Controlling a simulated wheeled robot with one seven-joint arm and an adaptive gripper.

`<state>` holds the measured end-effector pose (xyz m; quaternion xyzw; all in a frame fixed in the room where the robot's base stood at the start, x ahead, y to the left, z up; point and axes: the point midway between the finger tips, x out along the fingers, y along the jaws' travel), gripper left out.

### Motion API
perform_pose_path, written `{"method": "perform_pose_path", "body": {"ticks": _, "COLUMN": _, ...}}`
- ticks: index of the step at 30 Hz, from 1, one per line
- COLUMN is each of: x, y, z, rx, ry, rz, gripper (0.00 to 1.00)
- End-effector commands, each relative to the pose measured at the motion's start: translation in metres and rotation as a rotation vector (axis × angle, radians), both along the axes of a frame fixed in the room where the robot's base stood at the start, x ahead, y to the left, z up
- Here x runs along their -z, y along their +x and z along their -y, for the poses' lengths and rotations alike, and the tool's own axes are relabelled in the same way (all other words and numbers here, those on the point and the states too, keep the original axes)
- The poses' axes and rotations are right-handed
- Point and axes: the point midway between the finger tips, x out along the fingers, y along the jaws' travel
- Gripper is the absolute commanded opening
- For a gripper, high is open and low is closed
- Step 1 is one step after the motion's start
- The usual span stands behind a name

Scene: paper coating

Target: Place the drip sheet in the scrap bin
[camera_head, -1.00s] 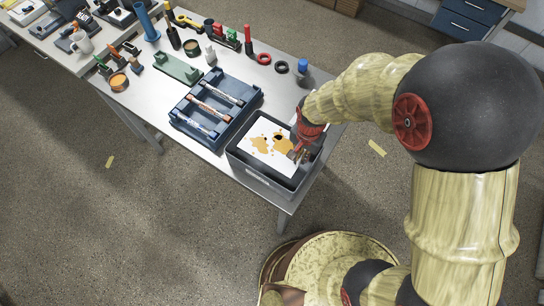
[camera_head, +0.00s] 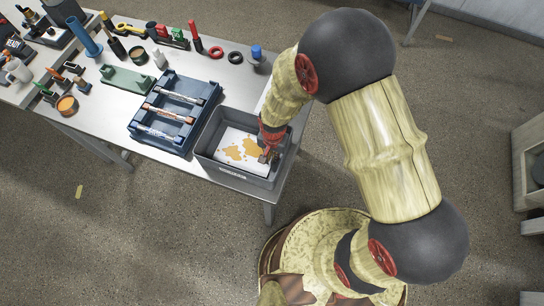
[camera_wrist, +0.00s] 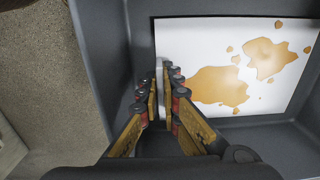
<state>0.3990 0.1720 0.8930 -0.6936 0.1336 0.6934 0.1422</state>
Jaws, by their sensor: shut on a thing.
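The drip sheet (camera_head: 232,140) is white with tan stains. It is inside the grey scrap bin (camera_head: 243,178) at the front right corner of the table, within the bin's walls. The wrist view shows the sheet (camera_wrist: 190,45) nearly flat in the bin (camera_wrist: 140,35); whether it touches the floor everywhere I cannot tell. My gripper (camera_head: 266,156) reaches down into the bin at the sheet's right side. In the wrist view my gripper (camera_wrist: 162,92) has its fingers close together on the sheet's near-left edge, shut on it. The pinched edge is mostly hidden between the fingers.
A blue rack (camera_head: 175,112) with several tubes stands just left of the bin. The table's front edge runs beside the bin.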

Motion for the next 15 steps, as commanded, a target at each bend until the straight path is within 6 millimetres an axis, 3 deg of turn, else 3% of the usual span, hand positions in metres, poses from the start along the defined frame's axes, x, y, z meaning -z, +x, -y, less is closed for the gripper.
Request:
{"method": "perform_pose_path", "body": {"ticks": 11, "x": 0.0047, "y": 0.0007, "z": -0.0003, "rx": 0.0, "ry": 0.001, "rz": 0.001, "gripper": 0.0}}
{"method": "perform_pose_path", "body": {"ticks": 12, "x": 0.0037, "y": 0.0005, "z": -0.0003, "rx": 0.0, "ry": 0.001, "rz": 0.001, "gripper": 0.08}}
{"method": "perform_pose_path", "body": {"ticks": 15, "x": 0.0034, "y": 0.0005, "z": -0.0003, "rx": 0.0, "ry": 0.001, "rz": 0.001, "gripper": 0.13}}
